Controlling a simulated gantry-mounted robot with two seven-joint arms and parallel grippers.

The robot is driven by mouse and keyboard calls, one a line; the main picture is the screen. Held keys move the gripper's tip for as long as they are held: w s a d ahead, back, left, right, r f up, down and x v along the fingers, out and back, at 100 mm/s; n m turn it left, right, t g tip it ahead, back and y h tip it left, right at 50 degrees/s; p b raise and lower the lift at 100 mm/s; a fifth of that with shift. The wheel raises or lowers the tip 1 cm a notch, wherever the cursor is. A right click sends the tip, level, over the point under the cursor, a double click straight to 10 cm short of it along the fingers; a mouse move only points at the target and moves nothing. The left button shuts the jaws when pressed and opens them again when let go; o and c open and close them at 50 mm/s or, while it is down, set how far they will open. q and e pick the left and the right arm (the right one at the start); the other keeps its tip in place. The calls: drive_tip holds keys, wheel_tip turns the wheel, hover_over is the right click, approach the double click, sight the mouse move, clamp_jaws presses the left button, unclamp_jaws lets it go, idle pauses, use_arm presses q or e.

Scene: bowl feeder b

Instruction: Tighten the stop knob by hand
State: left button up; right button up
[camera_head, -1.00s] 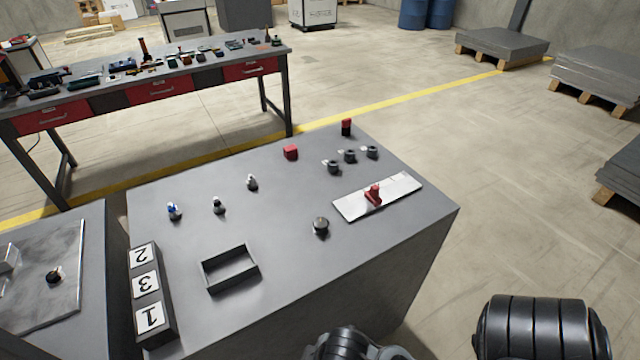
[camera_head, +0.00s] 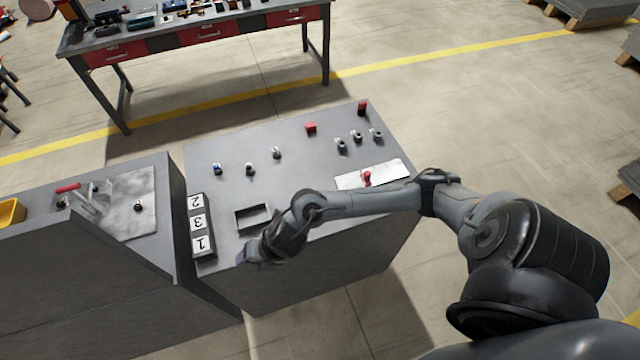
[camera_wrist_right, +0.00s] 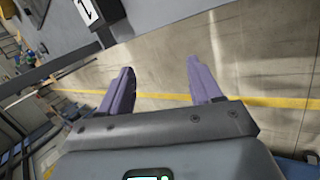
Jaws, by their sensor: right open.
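I cannot tell for sure which part is the stop knob. On the left bench, a metal plate (camera_head: 128,182) carries a small dark knob (camera_head: 138,207) and a lever clamp with a red handle (camera_head: 68,187). Another dark knob (camera_head: 61,204) sits left of the clamp. My right gripper (camera_head: 242,257) hangs at the front left edge of the grey cabinet (camera_head: 300,160), right of the left bench and apart from these knobs. In the right wrist view my right gripper (camera_wrist_right: 162,78) is open, with nothing between its purple fingers. My left gripper is out of view.
A number block (camera_head: 200,225) marked 2, 3, 1 stands close left of my right gripper. An open tray (camera_head: 253,217) lies behind it. Several small knobs, a red block (camera_head: 311,128) and a plate with a red part (camera_head: 367,178) are farther back. A yellow bin (camera_head: 10,212) is far left.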

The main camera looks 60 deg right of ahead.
drive_tip(key=d+n, duration=0.1)
drive_tip(key=d, duration=0.3)
drive_tip(key=w+d+n+g, duration=0.1)
drive_tip(key=d, duration=0.1)
drive_tip(key=shift+w+d+f+n+h, duration=0.1)
drive_tip(key=shift+d+f+n+h, duration=0.2)
drive_tip(key=shift+d+f+h, duration=0.1)
drive_tip(key=s+d+r+n+g+h, duration=0.1)
drive_tip(key=s+d+r+g, duration=0.1)
drive_tip(key=d, duration=1)
drive_tip(key=s+d+r+n+g+h, duration=0.1)
drive_tip(key=s+d+r+n+g, duration=0.15)
drive_tip(key=d, duration=0.85)
drive_tip(key=shift+m, duration=0.35)
wheel_tip(320, 180, down, 7)
drive_tip(key=b, duration=0.4)
drive_tip(key=shift+s, duration=0.15)
drive_tip(key=shift+d+f, duration=0.1)
drive_tip(key=shift+f, duration=1.2)
drive_tip(key=shift+c, duration=0.2)
drive_tip(key=c, duration=1)
